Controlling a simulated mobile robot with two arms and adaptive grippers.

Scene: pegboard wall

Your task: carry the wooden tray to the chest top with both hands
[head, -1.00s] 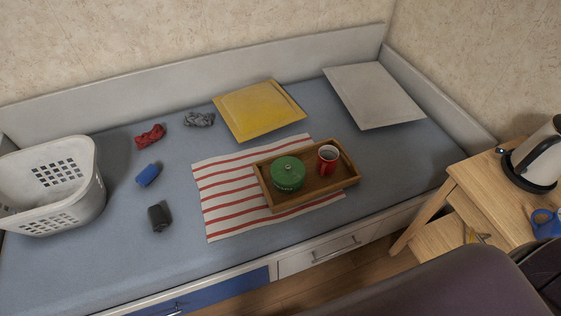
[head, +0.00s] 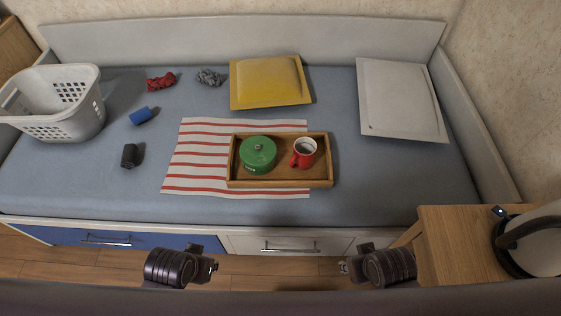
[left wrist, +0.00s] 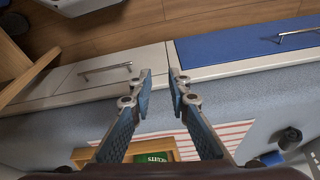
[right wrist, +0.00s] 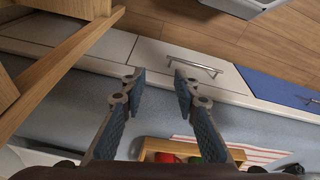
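The wooden tray (head: 281,183) lies on a red-striped white cloth on the bed. It holds a green lidded pot (head: 258,154) and a red mug (head: 304,153). My left gripper (head: 212,268) and right gripper (head: 346,267) are in front of the bed, apart from the tray and empty. Both show open fingers in their wrist views, left (left wrist: 161,78) and right (right wrist: 159,76). The tray is partly visible behind the fingers in the left wrist view (left wrist: 110,143) and the right wrist view (right wrist: 165,145). I cannot tell which surface is the chest top.
A wooden table (head: 455,245) with a kettle (head: 535,240) stands at the right. A brown wooden piece (head: 14,50) shows at the far left. A white basket (head: 58,105), small dark, blue, red and grey items, a yellow cushion (head: 268,82) and a white cushion (head: 400,98) are on the bed.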

